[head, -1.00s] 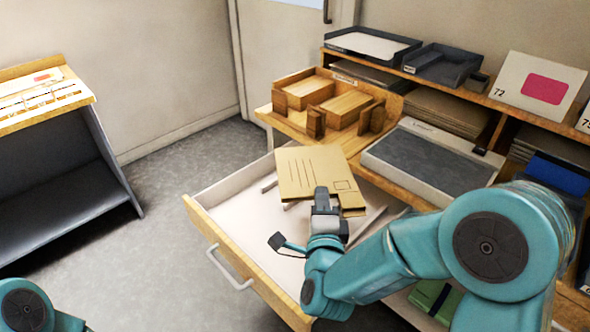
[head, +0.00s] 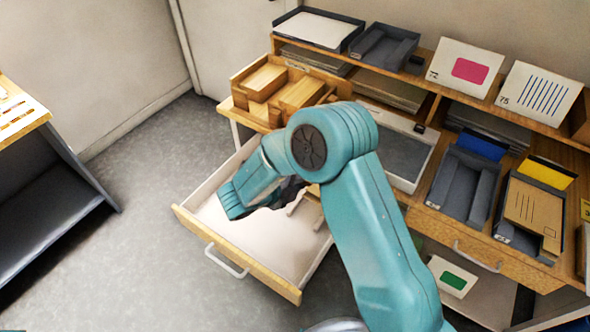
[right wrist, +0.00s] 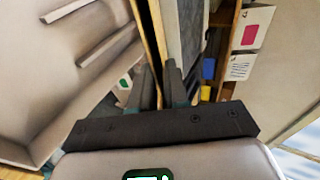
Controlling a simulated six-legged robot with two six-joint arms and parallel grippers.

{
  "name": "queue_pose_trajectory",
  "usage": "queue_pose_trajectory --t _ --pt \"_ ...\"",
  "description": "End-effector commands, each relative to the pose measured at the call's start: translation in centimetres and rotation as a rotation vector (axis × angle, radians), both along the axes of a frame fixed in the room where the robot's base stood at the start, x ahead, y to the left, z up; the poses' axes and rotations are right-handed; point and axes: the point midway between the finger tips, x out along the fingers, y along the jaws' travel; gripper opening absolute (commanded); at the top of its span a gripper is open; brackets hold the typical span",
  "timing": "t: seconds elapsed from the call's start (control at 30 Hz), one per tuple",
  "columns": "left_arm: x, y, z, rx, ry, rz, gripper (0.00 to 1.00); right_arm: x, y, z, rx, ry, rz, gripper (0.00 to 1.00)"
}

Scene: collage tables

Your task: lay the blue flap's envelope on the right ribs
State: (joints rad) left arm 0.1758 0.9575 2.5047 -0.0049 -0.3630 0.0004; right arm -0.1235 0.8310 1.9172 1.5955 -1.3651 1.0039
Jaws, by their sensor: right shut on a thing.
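My right gripper (right wrist: 158,78) is shut on a thin tan edge (right wrist: 153,35), which looks like the brown envelope seen edge-on. In the head view my forearm hides most of this gripper and the envelope, above the open drawer (head: 230,235). Pale ribs (head: 300,203) in the drawer are partly covered by my arm; two ribs (right wrist: 95,47) also show in the right wrist view. A grey tray (head: 462,183) with a blue flap (head: 482,145) is empty. Its neighbour with a yellow flap (head: 549,172) holds a brown envelope (head: 532,212). My left gripper is out of view.
A wooden organiser (head: 290,90) stands behind the drawer. A shelf above bears grey trays (head: 383,47) and cards with a pink patch (head: 468,67) and blue stripes (head: 540,95). A low dark cabinet (head: 50,190) is at the left, with open floor between.

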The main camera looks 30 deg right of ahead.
Motion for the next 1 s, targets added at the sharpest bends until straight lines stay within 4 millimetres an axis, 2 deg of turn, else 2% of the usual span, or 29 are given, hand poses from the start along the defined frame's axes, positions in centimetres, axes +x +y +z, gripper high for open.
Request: queue_pose_trajectory --t 0.7,1.0 --pt "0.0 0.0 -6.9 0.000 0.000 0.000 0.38 1.2 -1.4 -9.4 0.000 -0.001 0.007 0.00" --pt "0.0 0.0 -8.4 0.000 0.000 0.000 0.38 2.3 -4.1 -11.0 0.000 -0.002 0.005 0.00"
